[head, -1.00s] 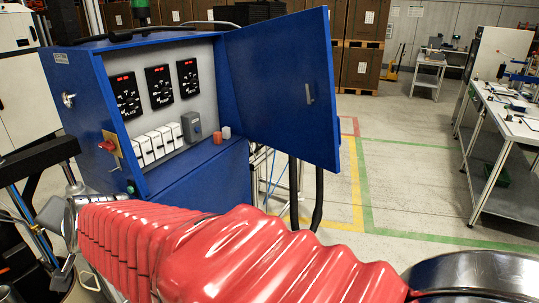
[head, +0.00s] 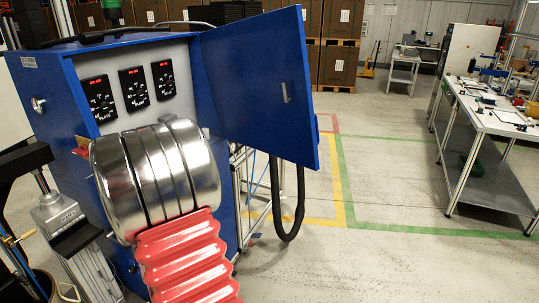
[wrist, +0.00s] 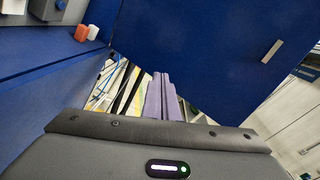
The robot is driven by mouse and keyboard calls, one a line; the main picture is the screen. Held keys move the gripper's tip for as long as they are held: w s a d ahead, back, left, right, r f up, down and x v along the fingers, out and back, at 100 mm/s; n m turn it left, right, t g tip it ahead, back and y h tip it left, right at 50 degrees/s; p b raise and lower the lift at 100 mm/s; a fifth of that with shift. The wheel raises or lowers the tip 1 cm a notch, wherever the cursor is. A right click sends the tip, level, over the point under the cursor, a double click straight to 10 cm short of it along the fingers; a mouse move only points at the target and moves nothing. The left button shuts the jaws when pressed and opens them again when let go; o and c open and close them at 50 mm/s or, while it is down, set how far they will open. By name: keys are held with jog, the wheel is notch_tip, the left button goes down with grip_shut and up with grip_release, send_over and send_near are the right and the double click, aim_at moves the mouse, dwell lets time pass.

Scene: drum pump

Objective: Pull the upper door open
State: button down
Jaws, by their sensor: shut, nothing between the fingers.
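The upper door (head: 262,85) of the blue cabinet stands wide open, swung out to the right in the head view. Its small grey handle (head: 286,92) is on the door face. The wrist view shows the door (wrist: 205,35) and handle (wrist: 272,50) from close by. My gripper (wrist: 160,76) is shut and empty. Its fingers overlap the lower edge of the door in the wrist view, left of the handle; I cannot tell whether they touch it. In the head view my gripper is hidden behind my arm.
The open upper compartment shows gauges (head: 133,89) with red displays. An orange and a white knob (wrist: 87,33) sit on its ledge. A black hose (head: 290,215) hangs below the door. A workbench (head: 490,120) stands at the right, with clear floor (head: 390,190) between.

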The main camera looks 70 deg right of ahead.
aim_at(287, 150)
jog(key=s+d+f+m+g, duration=0.1)
jog(key=s+f+m+g, duration=0.1)
jog(key=s+m+g, duration=0.2)
jog(key=s+d+f+m+g+y, duration=0.1)
jog(key=s+d+f+m+g, duration=0.1)
jog(key=s+m+g, duration=0.3)
jog(key=s, duration=0.3)
jog(key=shift+s+d, duration=0.15)
jog(key=shift+s, duration=0.15)
jog(key=shift+d, duration=0.1)
jog(key=x, duration=1.4)
jog(key=shift+f, duration=0.2)
